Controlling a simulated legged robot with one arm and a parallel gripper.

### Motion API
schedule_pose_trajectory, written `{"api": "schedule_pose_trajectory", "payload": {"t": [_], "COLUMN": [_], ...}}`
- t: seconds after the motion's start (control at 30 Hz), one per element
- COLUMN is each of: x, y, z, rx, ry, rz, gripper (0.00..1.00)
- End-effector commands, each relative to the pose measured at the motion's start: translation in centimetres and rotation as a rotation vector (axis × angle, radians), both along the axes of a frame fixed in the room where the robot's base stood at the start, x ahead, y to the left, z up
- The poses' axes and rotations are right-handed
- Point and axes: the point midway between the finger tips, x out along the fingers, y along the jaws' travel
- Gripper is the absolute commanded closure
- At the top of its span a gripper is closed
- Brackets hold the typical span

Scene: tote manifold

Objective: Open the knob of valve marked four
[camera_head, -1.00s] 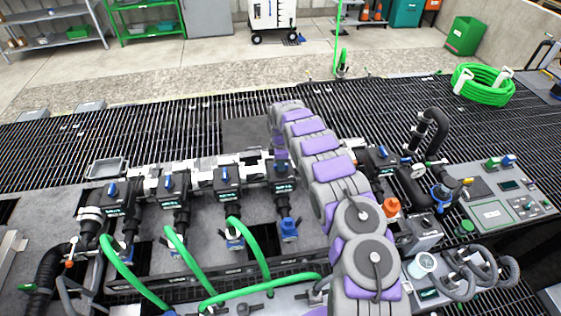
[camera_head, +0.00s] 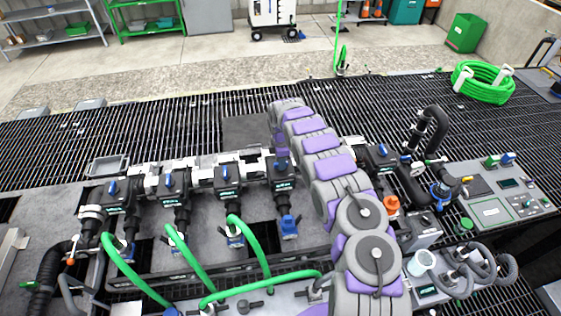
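A row of black valve bodies with blue knobs runs along the manifold. The first valve (camera_head: 115,196) is at the left, followed by the second (camera_head: 171,187) and the third (camera_head: 228,182). The fourth valve body from the left (camera_head: 283,184) has a blue fitting (camera_head: 289,227) below it. The labels are too small to read. My grey and purple arm reaches from the bottom right and bends down over this fourth valve. My gripper (camera_head: 281,160) is at the top of that valve, around its knob. The fingers are small and partly hidden, so their opening and contact are unclear.
Green hoses (camera_head: 262,292) curve across the front of the manifold. A further valve (camera_head: 382,158), an orange knob (camera_head: 391,206) and a control panel (camera_head: 497,207) are right of my arm. Dark grating (camera_head: 180,125) lies behind, with a coiled green hose (camera_head: 483,88).

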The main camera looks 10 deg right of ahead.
Motion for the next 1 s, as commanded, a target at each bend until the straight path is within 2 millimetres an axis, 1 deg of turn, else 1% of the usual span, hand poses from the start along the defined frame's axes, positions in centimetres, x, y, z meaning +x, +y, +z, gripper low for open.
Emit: {"api": "schedule_pose_trajectory", "payload": {"t": [0.03,0.1,0.33,0.47,0.57,1.0], "x": [0.0,-0.1,-0.1,-0.1,-0.2,0.0], "y": [0.0,0.0,0.0,0.0,0.0,0.1], "z": [0.0,-0.1,0.0,0.9,2.4,12.2], "rx": [0.000,0.000,0.001,0.000,-0.001,0.001], "ry": [0.001,0.002,0.004,0.004,0.004,0.000], "rz": [0.000,0.000,-0.001,-0.001,-0.001,0.000], "gripper": [0.63,0.58,0.58,0.58,0.58,0.58]}}
